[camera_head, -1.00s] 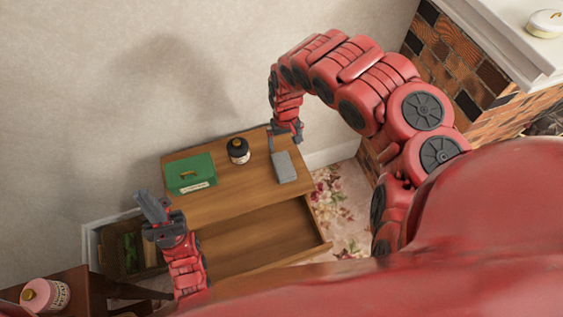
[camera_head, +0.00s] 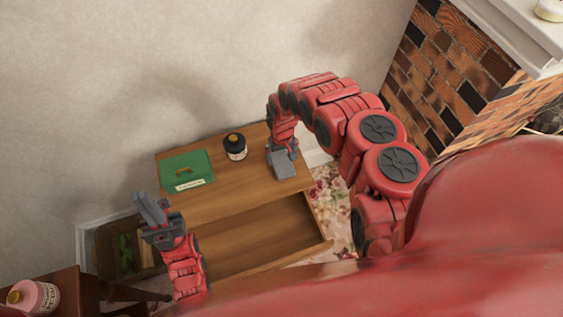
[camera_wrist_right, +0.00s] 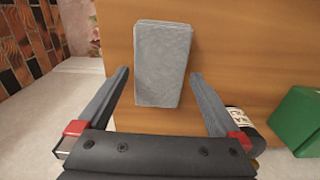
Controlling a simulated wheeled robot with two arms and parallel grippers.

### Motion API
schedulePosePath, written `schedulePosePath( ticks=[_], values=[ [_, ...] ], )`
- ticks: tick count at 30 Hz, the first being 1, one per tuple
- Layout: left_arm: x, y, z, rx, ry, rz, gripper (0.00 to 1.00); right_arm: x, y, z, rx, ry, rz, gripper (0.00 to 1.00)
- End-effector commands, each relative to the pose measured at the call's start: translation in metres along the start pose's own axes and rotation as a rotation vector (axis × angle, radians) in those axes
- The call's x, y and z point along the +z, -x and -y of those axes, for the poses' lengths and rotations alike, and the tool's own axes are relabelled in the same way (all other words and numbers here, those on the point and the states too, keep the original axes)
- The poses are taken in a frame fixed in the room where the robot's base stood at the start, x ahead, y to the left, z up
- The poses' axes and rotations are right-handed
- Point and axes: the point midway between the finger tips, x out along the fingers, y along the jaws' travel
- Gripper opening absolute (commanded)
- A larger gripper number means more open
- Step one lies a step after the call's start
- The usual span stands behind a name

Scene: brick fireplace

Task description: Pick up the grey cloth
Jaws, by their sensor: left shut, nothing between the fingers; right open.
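The grey cloth (camera_wrist_right: 162,62) is a flat folded rectangle on the wooden table top. In the head view the cloth (camera_head: 283,166) lies near the table's right end, partly hidden by my right gripper (camera_head: 283,150). In the right wrist view my right gripper (camera_wrist_right: 160,88) is open, with one finger on each side of the cloth's near end and nothing held. I cannot tell how high the fingers are above the table. My left gripper (camera_head: 152,212) is shut and empty, at the lower left of the table, away from the cloth.
An open drawer (camera_head: 262,237) juts from the table's front. A pink jar (camera_head: 36,296) is at lower left. A brick fireplace (camera_head: 450,70) rises at right.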

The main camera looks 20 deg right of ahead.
Motion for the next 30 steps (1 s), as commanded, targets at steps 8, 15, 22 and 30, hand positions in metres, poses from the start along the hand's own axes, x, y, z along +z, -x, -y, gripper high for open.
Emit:
schedulePosePath(
  ticks=[8, 15, 22, 30],
  values=[
    [-0.001, -0.007, 0.0, 0.0, 0.0, 0.0, 0.0, 0.0, -0.026, 0.002, -0.001, -0.001, 0.0, 1.0],
    [-0.001, -0.007, 0.0, 0.0, 0.0, 0.0, 0.0, 0.001, -0.032, 0.0, 0.001, -0.001, 0.001, 1.0],
    [-0.001, -0.007, 0.0, 0.0, 0.0, 0.0, 0.0, 0.0, -0.031, 0.0, 0.001, -0.001, 0.001, 0.84],
    [-0.001, -0.007, 0.0, 0.0, 0.0, 0.0, 0.0, 0.0, -0.031, 0.0, 0.001, -0.001, 0.0, 0.35]
  ],
)
